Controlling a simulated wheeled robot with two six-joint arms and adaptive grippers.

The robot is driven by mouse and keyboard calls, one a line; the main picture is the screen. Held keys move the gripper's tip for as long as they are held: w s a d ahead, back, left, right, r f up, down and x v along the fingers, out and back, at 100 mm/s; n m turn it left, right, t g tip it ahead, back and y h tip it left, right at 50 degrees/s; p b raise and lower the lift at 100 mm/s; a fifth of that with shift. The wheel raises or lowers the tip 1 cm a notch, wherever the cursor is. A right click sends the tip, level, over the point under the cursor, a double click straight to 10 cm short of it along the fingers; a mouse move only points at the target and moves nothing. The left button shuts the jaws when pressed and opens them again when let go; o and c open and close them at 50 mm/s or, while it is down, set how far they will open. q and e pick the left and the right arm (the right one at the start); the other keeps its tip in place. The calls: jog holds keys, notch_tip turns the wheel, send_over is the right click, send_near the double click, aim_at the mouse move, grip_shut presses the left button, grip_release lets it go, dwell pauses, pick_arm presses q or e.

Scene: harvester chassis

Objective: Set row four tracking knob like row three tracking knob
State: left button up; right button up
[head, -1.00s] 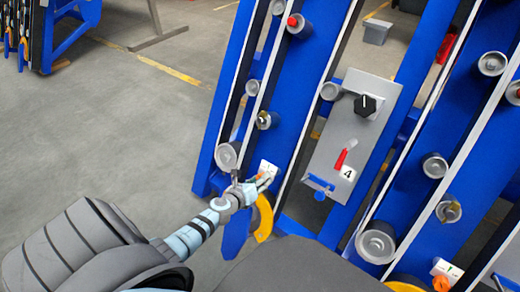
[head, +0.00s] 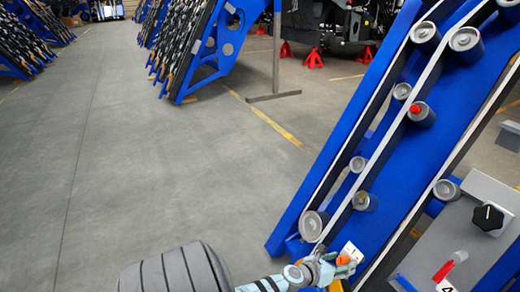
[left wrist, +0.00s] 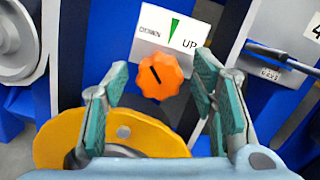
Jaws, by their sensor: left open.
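In the left wrist view an orange scalloped knob (left wrist: 166,82) with a dark pointer line tilted up and to the left sits below a white plate (left wrist: 170,40) marked DOWN and UP with a green wedge. My left gripper (left wrist: 160,72) is open, its teal-padded fingers on either side of the knob with gaps showing. In the head view my left gripper (head: 322,270) is at the orange knob (head: 343,261) at the bottom. A black knob (head: 488,216) with a white pointer sits on a grey panel (head: 440,240) whose number label is cut off. My right gripper is not in view.
A blue row frame (head: 400,170) with grey rollers rises at the right. A red lever (head: 449,267) sits on the panel. A yellow disc (left wrist: 75,140) lies below the knob in the left wrist view. Grey floor (head: 130,150) is open at left.

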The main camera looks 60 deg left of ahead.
pick_arm(q)
jog(key=m, duration=0.2)
jog(key=m+b, duration=0.1)
jog(key=m, duration=0.2)
jog(key=m+h, duration=0.1)
jog(key=m, duration=0.1)
jog(key=shift+s+f+b, duration=0.1)
jog(key=shift+s+b, duration=0.25)
jog(key=s+a+r+n+p, duration=0.1)
jog(key=s+r+p, duration=0.45)
jog(key=s, duration=0.75)
jog(key=s+f+n+g+y+p, duration=0.1)
jog(key=s+n+g+p, duration=0.3)
jog(key=s+n+p, duration=0.4)
jog(key=s+f+n+g+y+p, duration=0.2)
jog(key=s+n+p, duration=0.7)
jog(key=n, duration=0.9)
notch_tip(320, 180, down, 2)
jog(key=shift+s+f+n+g, duration=0.3)
jog(key=shift+s+g, duration=0.3)
jog(key=shift+g, duration=0.6)
jog(key=shift+d+r, duration=0.1)
